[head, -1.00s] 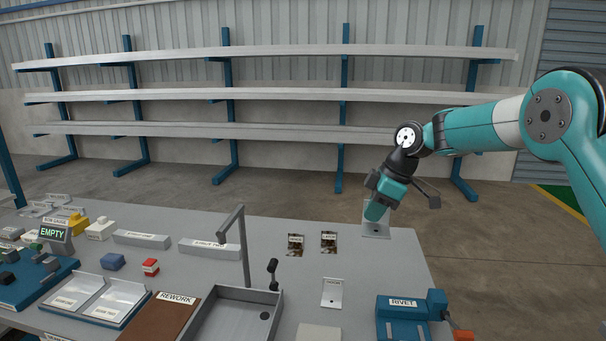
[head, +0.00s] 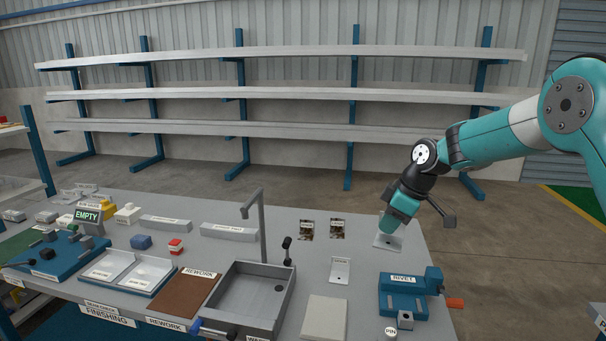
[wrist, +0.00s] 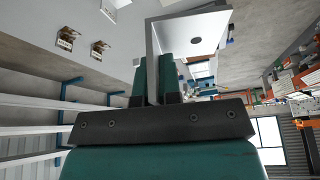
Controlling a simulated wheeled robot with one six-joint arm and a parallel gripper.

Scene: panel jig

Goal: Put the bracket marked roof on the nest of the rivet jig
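My gripper (head: 393,222) is at the far right of the bench, and it also shows in the wrist view (wrist: 153,75). It is shut on a pale L-shaped bracket (head: 387,242). In the wrist view one plate of the bracket (wrist: 190,32) with a hole spreads out beyond the fingertips; the other plate stands between them. No mark is readable on it. The blue rivet jig (head: 396,292), labelled RIVET, is at the right front of the bench, nearer the camera than the gripper. I cannot make out its nest clearly.
Another L-shaped bracket (head: 339,271) stands left of the jig, its label unreadable. Bench between gripper and jig looks clear.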

